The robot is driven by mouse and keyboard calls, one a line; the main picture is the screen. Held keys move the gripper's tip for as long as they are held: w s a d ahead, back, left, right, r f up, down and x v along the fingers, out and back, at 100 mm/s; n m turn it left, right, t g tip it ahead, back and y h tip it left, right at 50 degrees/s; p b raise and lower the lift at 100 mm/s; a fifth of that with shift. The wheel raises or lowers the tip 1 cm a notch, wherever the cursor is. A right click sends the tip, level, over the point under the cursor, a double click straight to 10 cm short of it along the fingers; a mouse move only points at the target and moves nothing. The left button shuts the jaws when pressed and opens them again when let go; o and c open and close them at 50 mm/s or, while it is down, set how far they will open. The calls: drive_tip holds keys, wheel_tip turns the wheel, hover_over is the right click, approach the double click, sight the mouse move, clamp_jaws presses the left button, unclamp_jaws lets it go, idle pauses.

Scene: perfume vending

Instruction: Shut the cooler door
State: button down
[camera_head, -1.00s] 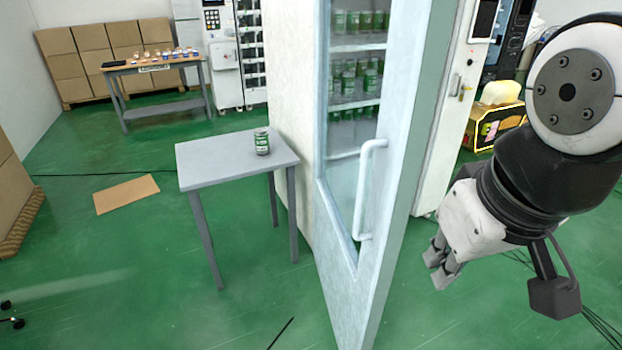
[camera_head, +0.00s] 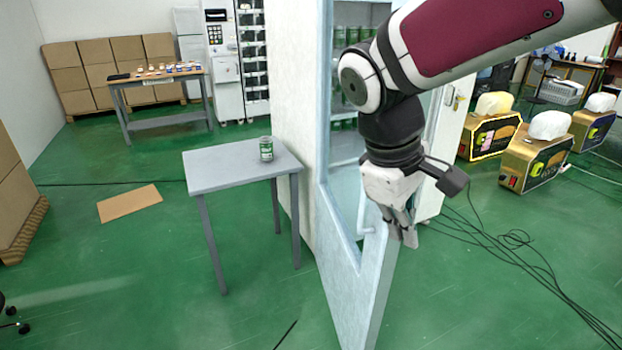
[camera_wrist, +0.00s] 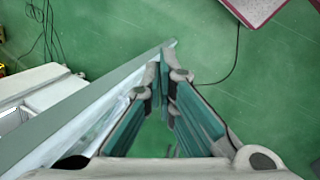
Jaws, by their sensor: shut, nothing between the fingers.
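The cooler door (camera_head: 345,290) stands open, its pale frame angled toward me in the head view. Its white handle (camera_head: 366,231) is mostly hidden behind my arm and gripper. The cooler's white side (camera_head: 285,110) stands behind, and green cans (camera_head: 352,34) show at its top. My gripper (camera_head: 408,238) is shut and empty, pointing down at the right of the door near its free edge. In the wrist view, the closed fingertips (camera_wrist: 164,66) lie beside the door's long edge (camera_wrist: 75,110). I cannot tell whether they touch it.
Black cables (camera_head: 500,260) run over the floor at right, near yellow-and-black boxes (camera_head: 538,157). Green floor (camera_head: 470,310) is open at the lower right.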

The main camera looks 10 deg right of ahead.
drive_tip(key=w+a+f+n+h, duration=0.3)
drive_tip(key=w+a+f+n, duration=0.25)
drive_tip(key=w+f, duration=0.3)
drive_tip(key=w+a+f+n+h, duration=0.35)
drive_tip(key=w+f+n, duration=0.25)
drive_tip(key=w+f, duration=0.25)
drive_tip(key=p, duration=0.1)
approach(377, 265)
drive_tip(key=x, duration=0.4)
drive_tip(key=shift+w+d+f+y+p, duration=0.15)
drive_tip(key=shift+d+y+p, duration=0.15)
drive_tip(key=shift+d+y, duration=0.1)
